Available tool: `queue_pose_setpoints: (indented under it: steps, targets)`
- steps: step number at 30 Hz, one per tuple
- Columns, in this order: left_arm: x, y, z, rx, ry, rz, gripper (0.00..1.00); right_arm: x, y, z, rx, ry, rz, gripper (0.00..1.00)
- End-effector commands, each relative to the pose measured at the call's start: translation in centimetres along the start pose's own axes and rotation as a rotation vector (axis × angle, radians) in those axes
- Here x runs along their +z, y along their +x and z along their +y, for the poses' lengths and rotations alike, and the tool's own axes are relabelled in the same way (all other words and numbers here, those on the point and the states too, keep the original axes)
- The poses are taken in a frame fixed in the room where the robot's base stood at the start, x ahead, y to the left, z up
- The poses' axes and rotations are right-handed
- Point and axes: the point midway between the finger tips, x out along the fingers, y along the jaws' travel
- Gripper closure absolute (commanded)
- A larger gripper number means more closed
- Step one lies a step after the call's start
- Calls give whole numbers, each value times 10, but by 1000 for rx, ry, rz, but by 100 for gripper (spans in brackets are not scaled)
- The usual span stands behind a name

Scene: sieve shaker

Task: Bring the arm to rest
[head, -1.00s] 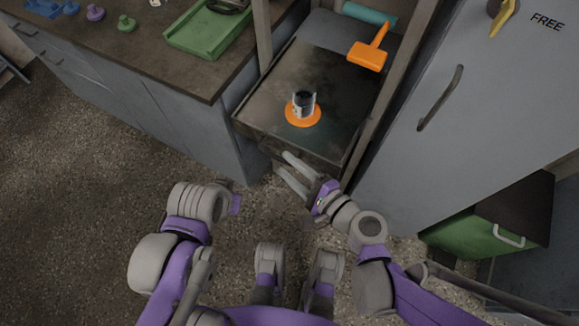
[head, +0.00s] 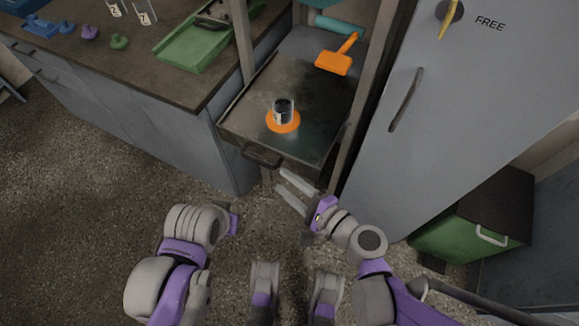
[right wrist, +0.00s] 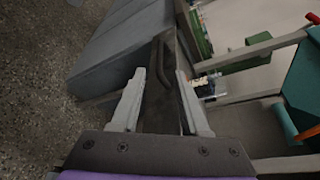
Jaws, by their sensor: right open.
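My right gripper (head: 280,179) is open and empty, in front of the pulled-out tray drawer (head: 240,118) and just below and right of its dark handle (head: 262,157). In the right wrist view, the open fingers (right wrist: 160,74) point at the drawer front, with the handle (right wrist: 157,66) showing beyond and between the tips. I see no contact with the handle. My left arm is folded low at the left of the head view; its gripper cannot be made out.
A dark can (head: 284,108) stands on an orange disc (head: 283,126) on the drawer. An orange brush-like tool (head: 333,63) lies behind. A grey cabinet door (head: 440,100) and a green bin (head: 455,236) are at the right, a workbench (head: 110,62) at the left. Floor at lower left is clear.

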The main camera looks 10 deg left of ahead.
Motion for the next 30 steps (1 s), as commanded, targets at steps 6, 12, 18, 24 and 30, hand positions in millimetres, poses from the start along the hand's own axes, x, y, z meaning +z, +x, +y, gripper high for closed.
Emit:
queue_pose_setpoints:
  steps: [6,12,18,24,30]
  targets:
    - [0,0,0,0,0,0,100,0,0,0,0,0,0,55]
    - [0,0,0,0,0,0,100,-6,-7,5,66,-120,32,55]
    - [0,0,0,0,0,0,100,-39,-49,29,369,-558,135,55]
    - [0,0,0,0,0,0,100,-79,-121,45,751,-946,205,55]
    - [0,0,0,0,0,0,100,-104,-194,47,1083,-1183,232,55]
